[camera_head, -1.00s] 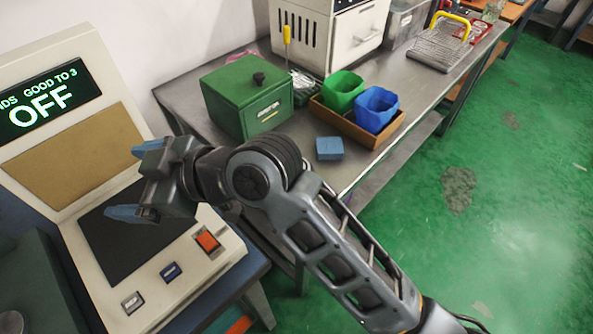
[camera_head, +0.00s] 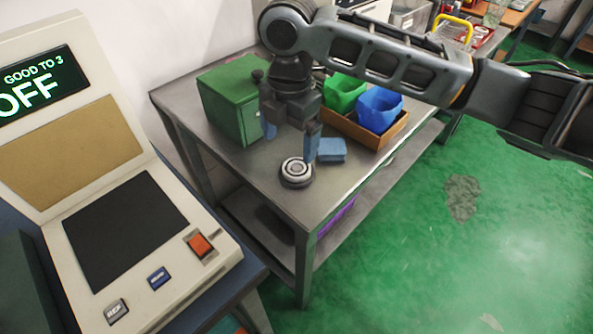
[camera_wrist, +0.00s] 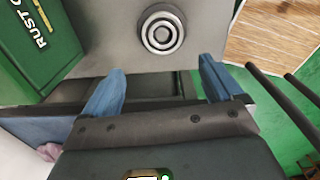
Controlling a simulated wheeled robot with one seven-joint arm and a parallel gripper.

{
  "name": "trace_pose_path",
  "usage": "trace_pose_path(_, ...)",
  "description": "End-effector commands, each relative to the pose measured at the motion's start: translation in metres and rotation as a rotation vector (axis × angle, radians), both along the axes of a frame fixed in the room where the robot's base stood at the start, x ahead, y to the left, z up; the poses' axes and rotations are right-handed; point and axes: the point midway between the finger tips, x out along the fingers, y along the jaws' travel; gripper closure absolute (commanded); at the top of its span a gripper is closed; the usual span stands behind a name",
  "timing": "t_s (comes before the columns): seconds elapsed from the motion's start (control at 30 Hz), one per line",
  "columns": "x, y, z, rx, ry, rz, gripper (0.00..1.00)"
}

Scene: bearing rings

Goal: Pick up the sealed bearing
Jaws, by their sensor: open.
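The bearing (camera_head: 296,172) is a round ring with a pale metal face on a dark round base, lying flat near the front corner of the grey metal table. In the wrist view the bearing (camera_wrist: 162,32) shows as concentric rings, ahead of and between the fingertips. My gripper (camera_head: 291,146) has blue fingers, points down and is open above and just behind the bearing in the head view. It also shows in the wrist view (camera_wrist: 162,82), with nothing between its fingers.
A blue block (camera_head: 332,150) lies right beside the right finger. A green box (camera_head: 228,100) stands behind to the left. A console (camera_head: 205,222) stands at left.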

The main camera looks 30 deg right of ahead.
Motion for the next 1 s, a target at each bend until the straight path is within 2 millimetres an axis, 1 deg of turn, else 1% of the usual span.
trace_pose_path(0.03,0.0,-0.005,-0.001,-0.014,0.006,0.002,0.07)
trace_pose_path(0.1,-0.001,-0.008,-0.004,-0.02,0.012,0.003,0.07)
trace_pose_path(0.37,0.0,-0.009,-0.029,-0.02,0.011,0.003,0.07)
trace_pose_path(0.57,0.001,-0.017,-0.055,-0.02,0.011,0.001,0.07)
trace_pose_path(0.7,0.001,-0.016,-0.072,-0.018,0.011,0.003,0.07)
trace_pose_path(0.8,0.001,-0.016,-0.077,-0.018,0.009,0.003,0.07)
trace_pose_path(1.0,0.001,-0.016,-0.078,-0.018,0.009,0.003,0.07)
